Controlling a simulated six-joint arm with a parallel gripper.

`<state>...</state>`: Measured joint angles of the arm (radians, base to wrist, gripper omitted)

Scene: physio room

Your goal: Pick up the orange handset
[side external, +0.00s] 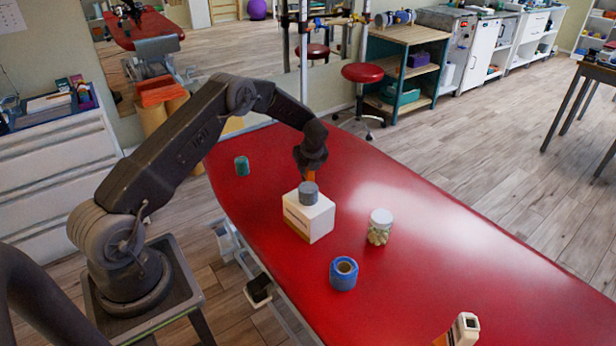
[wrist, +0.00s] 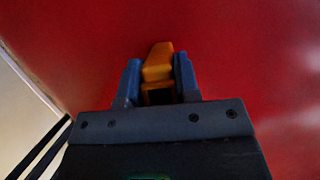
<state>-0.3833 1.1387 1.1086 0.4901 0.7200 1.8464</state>
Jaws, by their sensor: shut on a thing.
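My gripper (side external: 311,167) points down over the red treatment table (side external: 430,240), behind the white box in the side view. In the wrist view its two blue-grey fingers (wrist: 158,78) stand on either side of the orange handset (wrist: 158,60) and are shut on it. Only a small orange part of the handset (side external: 310,176) shows in the side view, just under the gripper. Its lower part is hidden behind the grey roll and box, so I cannot tell whether it touches the table.
A grey roll (side external: 308,193) sits on a white box (side external: 316,222) in front of my gripper. A lidded jar (side external: 379,228), blue roll (side external: 343,274), teal cylinder (side external: 242,166) and cream-and-orange object (side external: 463,331) stand apart. The table's right side is clear.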

